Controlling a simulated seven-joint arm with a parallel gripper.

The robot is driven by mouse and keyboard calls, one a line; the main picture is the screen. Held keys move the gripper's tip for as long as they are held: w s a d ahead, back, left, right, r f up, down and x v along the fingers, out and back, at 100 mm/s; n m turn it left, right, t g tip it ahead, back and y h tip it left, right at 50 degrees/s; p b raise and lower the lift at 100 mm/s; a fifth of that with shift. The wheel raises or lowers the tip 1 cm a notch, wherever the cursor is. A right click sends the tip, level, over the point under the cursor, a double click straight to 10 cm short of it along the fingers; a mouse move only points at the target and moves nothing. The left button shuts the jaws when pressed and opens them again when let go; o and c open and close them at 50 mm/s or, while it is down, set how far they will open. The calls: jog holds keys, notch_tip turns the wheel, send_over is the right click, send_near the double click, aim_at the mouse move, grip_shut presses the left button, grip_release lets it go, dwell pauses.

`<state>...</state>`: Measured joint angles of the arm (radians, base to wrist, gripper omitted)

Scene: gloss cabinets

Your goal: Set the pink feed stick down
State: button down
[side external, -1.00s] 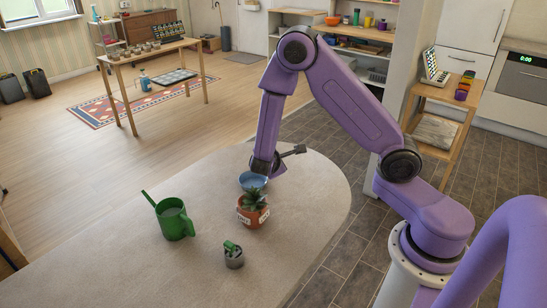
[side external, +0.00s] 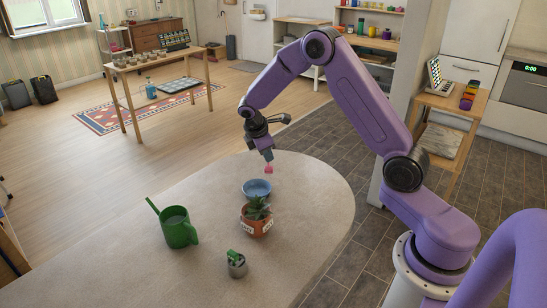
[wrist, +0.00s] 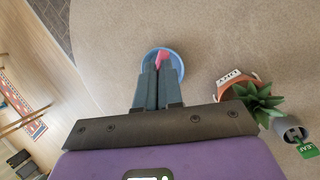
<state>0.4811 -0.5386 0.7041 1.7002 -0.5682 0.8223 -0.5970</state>
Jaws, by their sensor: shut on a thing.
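The pink feed stick (wrist: 161,58) is between the fingertips of my gripper (wrist: 158,72) in the wrist view. Its pink end also shows below my gripper (side external: 268,162) in the side view, held in the air above the table. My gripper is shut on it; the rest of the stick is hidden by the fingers. A blue bowl (side external: 257,189) stands on the table below and close to the stick. In the wrist view the bowl (wrist: 176,56) appears behind the fingertips.
A terracotta pot with a succulent (side external: 257,225) stands just in front of the bowl. A grey tin with a green tag (side external: 237,268) and a green watering can (side external: 178,230) are nearer. The table (side external: 315,190) is clear to the right of the bowl.

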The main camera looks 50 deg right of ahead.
jog(key=shift+w+r+n+g+y, duration=0.5)
jog(key=shift+w+r+n+y, duration=0.5)
jog(key=shift+w, duration=1.55)
jog(key=shift+w+a+f+x, duration=0.1)
jog(key=shift+a+x, duration=0.3)
jog(key=shift+x, duration=1.4)
jog(key=shift+w+a+f+x, duration=0.15)
jog(key=shift+a+x, duration=0.25)
jog(key=shift+x, duration=1.4)
jog(key=shift+w+a+f+x, duration=0.1)
jog(key=shift+a+x, duration=0.3)
jog(key=shift+x, duration=1.4)
jog(key=c, duration=1.2)
grip_release()
jog(key=d+v, duration=0.1)
jog(key=v, duration=0.6)
jog(key=shift+s+d, duration=0.2)
